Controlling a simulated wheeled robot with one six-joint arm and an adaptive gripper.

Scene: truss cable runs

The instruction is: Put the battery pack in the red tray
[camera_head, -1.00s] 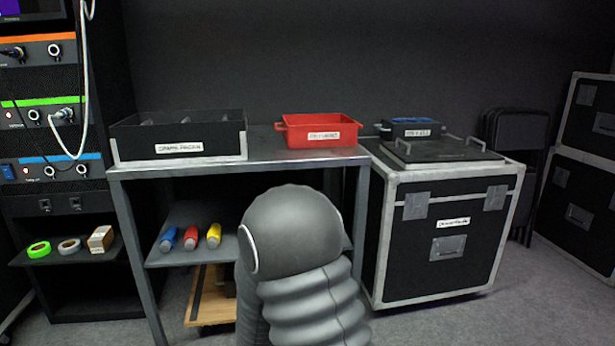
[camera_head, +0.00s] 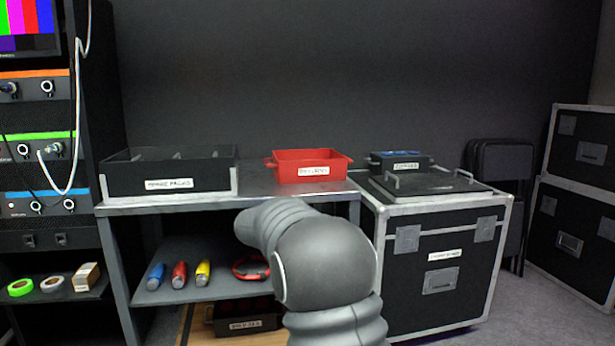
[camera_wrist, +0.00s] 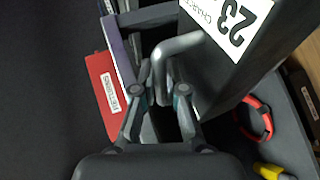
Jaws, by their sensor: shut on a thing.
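My gripper (camera_wrist: 160,88) is shut on the grey handle of a dark battery pack (camera_wrist: 222,75) in the wrist view. The pack has a white label with "23" and part of a word. The red tray (camera_head: 311,168), with a white label, stands on the metal bench top in the head view. It also shows in the wrist view (camera_wrist: 101,92), left of my gripper and apart from the pack. My arm hides the gripper and pack in the head view.
On the bench (camera_head: 262,184), a black divided box (camera_head: 168,175) stands left of the red tray. A black flight case (camera_head: 437,268) stands right, with a dark box holding something blue (camera_head: 398,164). Coloured cylinders and a red ring (camera_head: 250,268) lie on the shelf below.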

